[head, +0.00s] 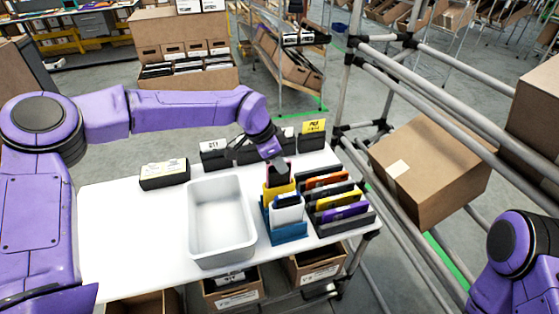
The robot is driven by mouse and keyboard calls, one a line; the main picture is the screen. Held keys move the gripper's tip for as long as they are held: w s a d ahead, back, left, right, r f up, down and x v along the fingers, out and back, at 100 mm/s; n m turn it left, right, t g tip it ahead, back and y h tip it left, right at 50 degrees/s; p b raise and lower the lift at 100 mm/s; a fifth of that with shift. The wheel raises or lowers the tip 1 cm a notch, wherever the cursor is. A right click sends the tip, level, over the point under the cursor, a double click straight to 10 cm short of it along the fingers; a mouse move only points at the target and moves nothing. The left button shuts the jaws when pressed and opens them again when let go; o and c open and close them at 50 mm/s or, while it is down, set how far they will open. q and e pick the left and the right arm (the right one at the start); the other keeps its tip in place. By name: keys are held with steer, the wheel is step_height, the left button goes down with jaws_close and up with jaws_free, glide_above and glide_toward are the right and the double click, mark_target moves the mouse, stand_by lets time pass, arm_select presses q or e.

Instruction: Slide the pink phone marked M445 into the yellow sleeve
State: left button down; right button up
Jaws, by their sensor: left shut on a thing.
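My left gripper (277,170) is shut on the pink phone (290,171), of which only a thin pink edge shows beside the dark fingers. The mark on the phone cannot be read. The gripper and phone are right above the yellow sleeve (279,190), which stands upright at the back of a blue holder (289,238). Whether the phone's lower end is inside the sleeve cannot be told, as the fingers cover it. My right arm is at the lower right, with its gripper outside the picture.
A white sleeve (287,215) with a dark blue phone stands in front of the yellow one. A dark rack (362,221) with orange, yellow and purple phones is close on the right. A grey bin (196,230) is on the left. Black labelled boxes (164,174) line the back.

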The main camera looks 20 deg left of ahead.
arm_select(q)
steer(key=shift+f+b, duration=1.75)
steer(key=shift+f, duration=0.6)
steer(key=shift+f, duration=0.1)
steer(key=c, duration=0.9)
jaws_free()
steer(key=shift+c, duration=0.2)
steer(key=b+v, duration=0.1)
steer(key=v, duration=0.9)
steer(key=shift+a+r, duration=0.15)
steer(key=shift+r, duration=0.1)
steer(key=shift+s+r, duration=0.1)
step_height(320, 180, up, 7)
steer(key=p, duration=0.4)
glide_above(279, 175)
steer(key=s+a, duration=0.1)
steer(key=a, duration=0.3)
steer(key=shift+s+d, duration=0.2)
steer(key=shift+s, duration=0.05)
